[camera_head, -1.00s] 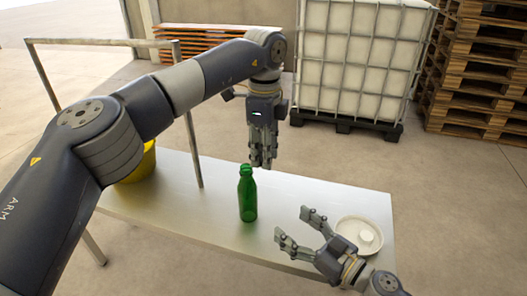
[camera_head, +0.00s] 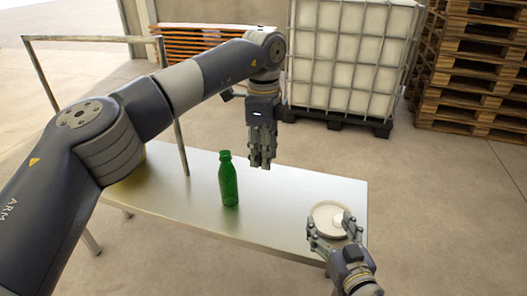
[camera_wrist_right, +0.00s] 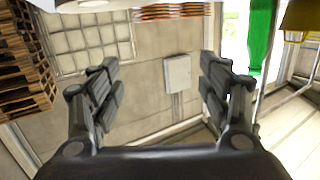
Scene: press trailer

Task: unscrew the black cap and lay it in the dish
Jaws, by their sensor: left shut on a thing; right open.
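A green bottle (camera_head: 228,180) stands upright on the table; its neck looks bare green, with no black cap on it. It also shows at the upper right of the right wrist view (camera_wrist_right: 261,38). My left gripper (camera_head: 261,165) is shut, fingers down, to the right of the bottle and apart from it. Its fingers hide what they hold; the black cap shows nowhere else. The white dish (camera_head: 318,212) sits near the table's right end with a small white round thing (camera_head: 339,217) in it. My right gripper (camera_head: 333,238) is open and empty, its fingers at the dish's near side.
The pale table (camera_head: 285,225) has clear room between bottle and dish. A metal frame (camera_head: 172,110) rises at its left. A yellow container (camera_wrist_right: 301,16) shows in the right wrist view. A caged white tank (camera_head: 350,60) and stacked pallets (camera_head: 470,90) stand behind.

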